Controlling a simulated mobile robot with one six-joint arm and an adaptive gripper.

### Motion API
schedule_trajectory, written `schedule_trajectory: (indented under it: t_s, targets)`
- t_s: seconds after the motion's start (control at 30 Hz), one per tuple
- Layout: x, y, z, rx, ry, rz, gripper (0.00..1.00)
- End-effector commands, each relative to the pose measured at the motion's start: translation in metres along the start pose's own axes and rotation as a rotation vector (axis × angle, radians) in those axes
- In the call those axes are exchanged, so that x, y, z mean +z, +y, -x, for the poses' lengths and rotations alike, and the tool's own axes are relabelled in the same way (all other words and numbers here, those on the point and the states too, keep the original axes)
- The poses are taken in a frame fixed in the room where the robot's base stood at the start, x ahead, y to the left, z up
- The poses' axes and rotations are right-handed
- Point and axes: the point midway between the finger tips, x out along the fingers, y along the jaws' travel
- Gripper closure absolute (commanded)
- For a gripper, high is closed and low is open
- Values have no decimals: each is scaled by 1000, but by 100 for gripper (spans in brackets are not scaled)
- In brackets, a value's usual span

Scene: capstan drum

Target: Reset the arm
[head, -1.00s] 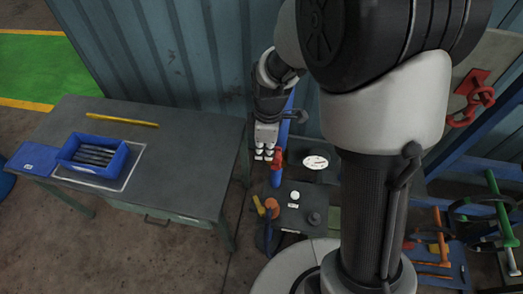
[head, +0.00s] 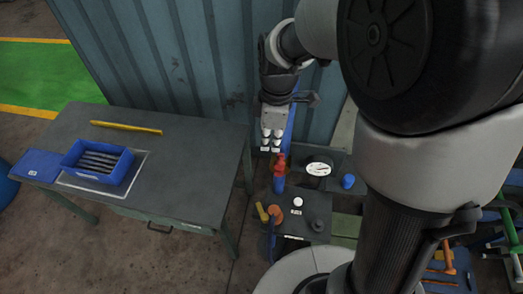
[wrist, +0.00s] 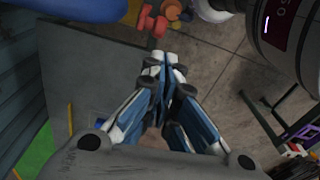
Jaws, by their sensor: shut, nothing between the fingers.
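My gripper (head: 271,146) hangs fingers down near the corrugated wall, to the right of the grey table. Its fingers are together with nothing between them. The wrist view shows the closed fingertips (wrist: 165,60) with blue and white finger links behind them. My arm's large dark joint and pale links fill the right of the head view and hide what lies behind them. A blue post with a red fitting (head: 279,164) stands just below and beside the gripper in the head view. I cannot tell whether they touch.
The grey table (head: 190,135) bears a blue tray (head: 72,154) of dark rods and a yellow bar (head: 126,128). A dark stand (head: 318,207) with small parts is below the gripper. A corrugated wall (head: 165,60) stands behind. Bare floor (head: 180,260) lies in front of the table.

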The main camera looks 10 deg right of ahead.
Motion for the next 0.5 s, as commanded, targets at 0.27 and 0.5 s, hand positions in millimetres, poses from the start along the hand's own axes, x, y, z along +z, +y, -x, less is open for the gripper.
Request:
schedule_trajectory:
  t_s: [0.27,0.5]
  targets:
    - [8,-1,18,0,1,2,100]
    - [10,-3,16,9,3,-20,100]
